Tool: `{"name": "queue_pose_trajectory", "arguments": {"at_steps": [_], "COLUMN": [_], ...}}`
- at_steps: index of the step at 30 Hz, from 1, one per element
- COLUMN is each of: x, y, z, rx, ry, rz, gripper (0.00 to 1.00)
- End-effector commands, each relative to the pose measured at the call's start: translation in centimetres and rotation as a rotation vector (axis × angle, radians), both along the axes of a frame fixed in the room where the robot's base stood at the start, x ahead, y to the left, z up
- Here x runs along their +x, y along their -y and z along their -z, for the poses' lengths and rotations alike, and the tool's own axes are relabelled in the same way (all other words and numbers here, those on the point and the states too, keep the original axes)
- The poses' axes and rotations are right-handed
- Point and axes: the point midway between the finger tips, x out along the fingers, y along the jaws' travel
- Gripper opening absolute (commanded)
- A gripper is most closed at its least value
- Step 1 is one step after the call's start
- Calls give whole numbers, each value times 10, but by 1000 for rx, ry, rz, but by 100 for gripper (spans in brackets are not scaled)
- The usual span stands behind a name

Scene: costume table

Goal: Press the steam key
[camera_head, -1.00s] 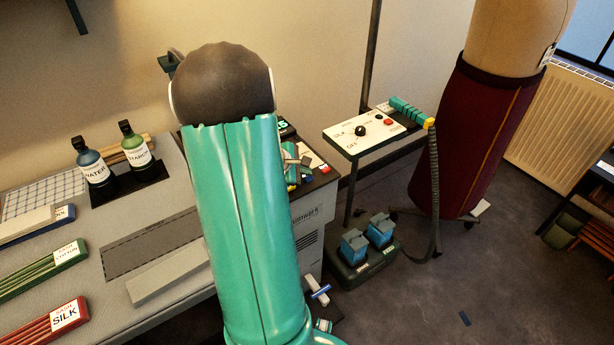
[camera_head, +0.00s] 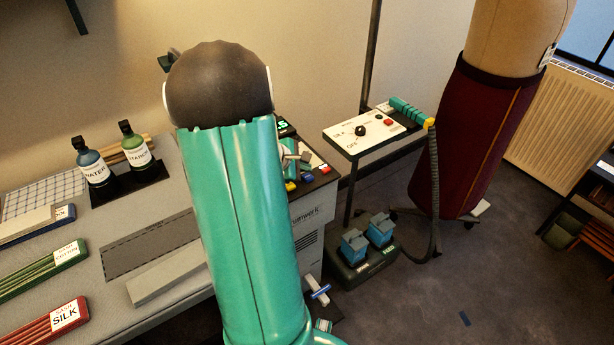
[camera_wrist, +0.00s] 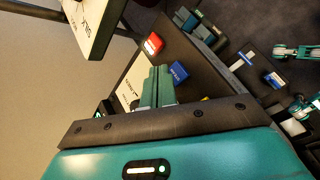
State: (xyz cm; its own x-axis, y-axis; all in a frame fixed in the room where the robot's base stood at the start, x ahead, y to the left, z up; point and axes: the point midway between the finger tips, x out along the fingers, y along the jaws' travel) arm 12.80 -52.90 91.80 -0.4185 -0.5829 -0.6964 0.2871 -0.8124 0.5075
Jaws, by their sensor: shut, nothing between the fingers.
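The key panel (camera_head: 318,184) is at the right end of the ironing table, half hidden behind my arm. On it are a red key (camera_head: 325,169), a blue key (camera_head: 308,178) and a yellow key (camera_head: 291,186). In the wrist view the red key (camera_wrist: 152,44) and blue key (camera_wrist: 178,72) are clear, and the yellow key (camera_wrist: 205,98) barely shows. I cannot read which one is steam. My gripper (camera_wrist: 160,85) is shut and empty, over the panel beside the blue key. In the head view its tip (camera_head: 303,158) shows just behind the keys.
A white control board (camera_head: 362,131) with a knob stands to the right, with blue pedals (camera_head: 367,239) below it. A dress form (camera_head: 470,140) is beyond. Water (camera_head: 92,165) and starch bottles (camera_head: 134,147) stand on the table at left. Floor at right is mostly clear.

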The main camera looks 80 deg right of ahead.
Motion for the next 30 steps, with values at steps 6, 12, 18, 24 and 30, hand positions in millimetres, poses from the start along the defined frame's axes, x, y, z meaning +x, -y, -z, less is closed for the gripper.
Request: {"name": "queue_pose_trajectory", "arguments": {"at_steps": [6,12,18,24,30], "x": [0,0,0,0,0], "y": [0,0,0,0,0], "z": [0,-10,-29,-47,-60], "rx": [0,-2,-2,-2,-1], "ry": [0,1,2,1,1], "rz": [0,0,0,0,0], "gripper": [0,0,0,0,0]}}
